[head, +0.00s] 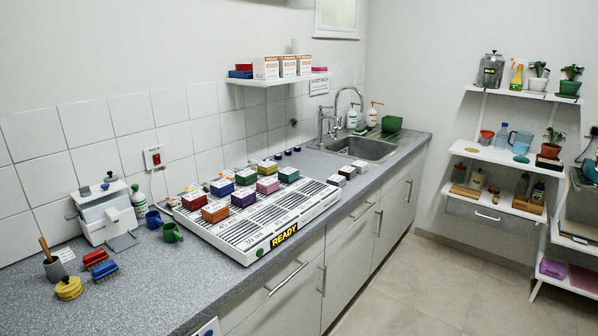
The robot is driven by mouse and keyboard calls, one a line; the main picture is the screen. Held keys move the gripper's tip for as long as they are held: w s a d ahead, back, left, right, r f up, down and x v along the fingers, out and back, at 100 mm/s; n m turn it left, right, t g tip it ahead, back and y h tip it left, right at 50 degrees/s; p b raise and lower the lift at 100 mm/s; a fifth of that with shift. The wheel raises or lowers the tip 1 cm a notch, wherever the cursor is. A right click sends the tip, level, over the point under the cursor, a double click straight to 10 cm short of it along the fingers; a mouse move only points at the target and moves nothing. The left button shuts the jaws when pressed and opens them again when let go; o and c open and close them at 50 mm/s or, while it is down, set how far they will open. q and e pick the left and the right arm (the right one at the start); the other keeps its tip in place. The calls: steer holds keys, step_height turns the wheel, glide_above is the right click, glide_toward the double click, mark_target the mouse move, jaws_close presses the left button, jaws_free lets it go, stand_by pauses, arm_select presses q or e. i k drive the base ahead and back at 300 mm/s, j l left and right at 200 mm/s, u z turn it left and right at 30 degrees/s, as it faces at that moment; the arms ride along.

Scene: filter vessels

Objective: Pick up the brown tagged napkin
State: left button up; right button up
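I cannot make out a brown tagged napkin anywhere in the head view. A flat tan-edged item (580,236) lies on the far right shelf, but it is too small and cut off to identify. A flat pink-purple item (584,279) lies on the shelf below it, beside a purple lump (552,267). Neither of my grippers is in view.
A speckled counter (150,289) runs along the left wall to a sink (362,148). White shelves (503,155) stand right; floor (430,285) between is clear.

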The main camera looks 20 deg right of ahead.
mark_target(349, 173)
steer(key=i+l+u, duration=0.25)
steer(key=l+u, duration=0.25)
steer(key=i+l+u, duration=0.25)
steer(key=l+u, duration=0.2)
steer(key=l, duration=0.25)
steer(key=i+l+u, duration=0.1)
steer(key=l, duration=0.7)
steer(key=i+l+u, duration=0.1)
steer(key=l, duration=0.75)
steer(key=i+l, duration=0.2)
steer(key=l, duration=0.65)
steer(key=i+l+u, duration=0.15)
steer(key=l, duration=0.7)
